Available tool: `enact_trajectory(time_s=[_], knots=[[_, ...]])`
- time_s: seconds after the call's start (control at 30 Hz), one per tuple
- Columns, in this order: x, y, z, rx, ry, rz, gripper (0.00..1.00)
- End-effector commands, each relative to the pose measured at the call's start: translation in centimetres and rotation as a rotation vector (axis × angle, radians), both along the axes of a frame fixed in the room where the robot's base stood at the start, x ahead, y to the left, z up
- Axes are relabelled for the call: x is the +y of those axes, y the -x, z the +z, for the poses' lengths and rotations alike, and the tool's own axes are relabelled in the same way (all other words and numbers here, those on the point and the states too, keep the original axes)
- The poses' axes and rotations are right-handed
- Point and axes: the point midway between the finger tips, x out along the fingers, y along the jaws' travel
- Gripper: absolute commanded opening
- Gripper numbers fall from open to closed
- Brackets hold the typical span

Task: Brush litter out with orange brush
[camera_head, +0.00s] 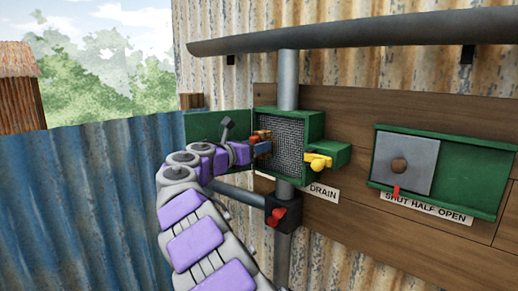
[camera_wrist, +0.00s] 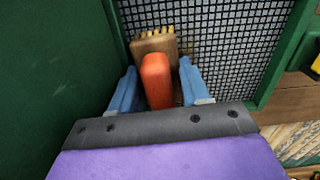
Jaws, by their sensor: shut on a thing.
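The orange brush (camera_wrist: 157,78) has an orange handle and a wooden head with yellow bristles. My gripper (camera_wrist: 158,72) is shut on its handle, with one blue finger on each side. The brush head lies in front of the grey mesh screen (camera_wrist: 225,40), bristles pointing up in the wrist view; I cannot tell whether they touch it. In the head view the mesh (camera_head: 290,140) stands inside an open green box, with my gripper (camera_head: 262,148) at its left side. I cannot make out any litter; the brush and gripper hide part of the mesh.
The box's green door (camera_head: 203,126) stands open at left. A yellow handle (camera_head: 318,161) sticks out at the box's right. A sliding panel (camera_head: 405,163) is farther right.

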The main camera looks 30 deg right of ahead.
Motion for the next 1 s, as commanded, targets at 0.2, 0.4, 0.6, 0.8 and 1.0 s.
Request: enact_trajectory(time_s=[0.2, 0.4, 0.6, 0.8, 1.0], knots=[[0.3, -0.1, 1.1, -0.004, 0.002, 0.005, 0.22], [0.2, 0.5, 1.3, -0.002, 0.005, 0.002, 0.22], [-0.4, 2.1, 1.3, -0.001, 0.004, -0.001, 0.22], [-1.0, 3.5, 1.3, 0.0, 0.004, 0.001, 0.22], [-1.5, 3.7, 1.1, 0.001, 0.001, 0.0, 0.22]])
